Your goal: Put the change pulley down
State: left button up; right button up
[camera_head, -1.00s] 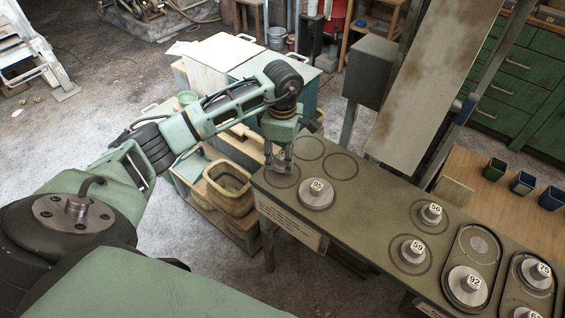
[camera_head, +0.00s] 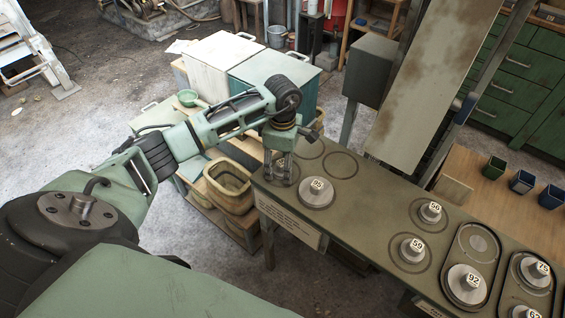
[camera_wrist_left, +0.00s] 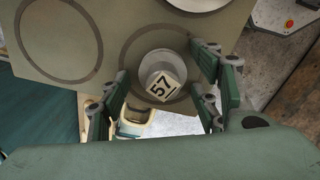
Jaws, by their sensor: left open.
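The change pulley, a small grey pulley marked 57 (camera_wrist_left: 157,64), stands inside a dark ring outline near the bench's left end. In the head view my gripper's fingers largely hide it. My left gripper (camera_head: 283,176) is over that ring, pointing down. In the left wrist view its fingers (camera_wrist_left: 162,78) are spread on both sides of the pulley, with gaps between them and it. The pulley appears to rest on the bench (camera_head: 355,212). My right gripper is not in view.
A larger pulley marked 95 (camera_head: 316,194) stands close to the right of my left gripper. Two empty rings lie behind. Pulleys marked 59 (camera_head: 412,249), 56 (camera_head: 430,212) and 92 (camera_head: 467,284) stand farther right. A wooden tub (camera_head: 228,185) is left of the bench.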

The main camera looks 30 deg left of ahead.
aim_at(283, 162)
pick_arm(q)
jog(key=shift+r+p, duration=0.3)
notch_tip(283, 162, up, 12)
jog(key=b, duration=0.2)
jog(key=shift+f, duration=0.15)
dwell(1.5)
